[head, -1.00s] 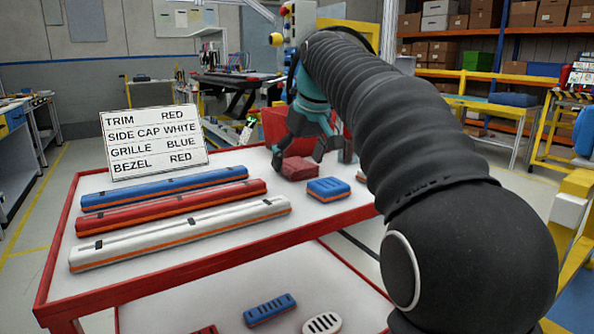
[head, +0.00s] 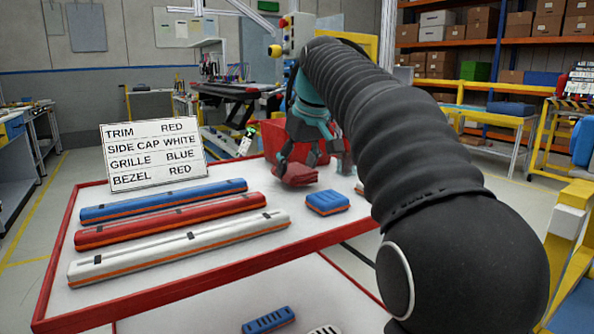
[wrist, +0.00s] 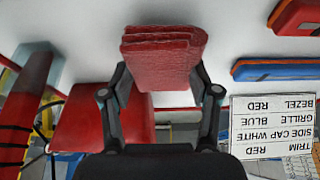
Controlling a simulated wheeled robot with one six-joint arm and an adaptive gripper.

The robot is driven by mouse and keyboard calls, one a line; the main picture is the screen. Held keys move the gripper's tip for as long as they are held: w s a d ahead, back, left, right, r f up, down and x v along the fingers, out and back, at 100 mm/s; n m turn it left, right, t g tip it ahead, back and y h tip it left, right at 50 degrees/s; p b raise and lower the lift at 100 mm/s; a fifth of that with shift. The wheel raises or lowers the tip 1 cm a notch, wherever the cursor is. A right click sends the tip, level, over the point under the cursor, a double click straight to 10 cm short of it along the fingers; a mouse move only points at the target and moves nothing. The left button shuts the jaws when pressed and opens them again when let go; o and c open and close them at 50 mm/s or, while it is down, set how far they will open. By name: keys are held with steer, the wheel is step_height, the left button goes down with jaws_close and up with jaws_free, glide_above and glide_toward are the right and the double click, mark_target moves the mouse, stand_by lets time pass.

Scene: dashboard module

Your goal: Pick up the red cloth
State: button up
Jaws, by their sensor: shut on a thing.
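The red cloth (head: 297,175) is a folded, layered pad over the white table top, towards its back. In the wrist view, the cloth (wrist: 163,58) sits between the two black fingers. My gripper (wrist: 163,80) is shut on it, one finger at each side. In the head view, my gripper (head: 307,168) points down at the cloth, and my arm hides part of the area to its right. I cannot tell how far the cloth is above the table.
Blue (head: 165,200), red (head: 170,220) and white (head: 180,246) bars lie to the left, before a sign (head: 153,154). A red bin (head: 268,140) stands behind my gripper. A lower shelf holds more parts.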

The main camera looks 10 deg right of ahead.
mark_target(296, 166)
steer(key=r, duration=0.1)
steer(key=r+p, duration=0.1)
steer(key=r, duration=0.1)
steer(key=shift+d+r, duration=0.15)
steer(key=shift+d, duration=0.2)
steer(key=s+d+r+p, duration=0.1)
steer(key=s+d+r, duration=0.1)
steer(key=d+r, duration=0.4)
steer(key=d, duration=0.4)
steer(key=shift+s+d+p, duration=0.3)
steer(key=shift+s, duration=0.1)
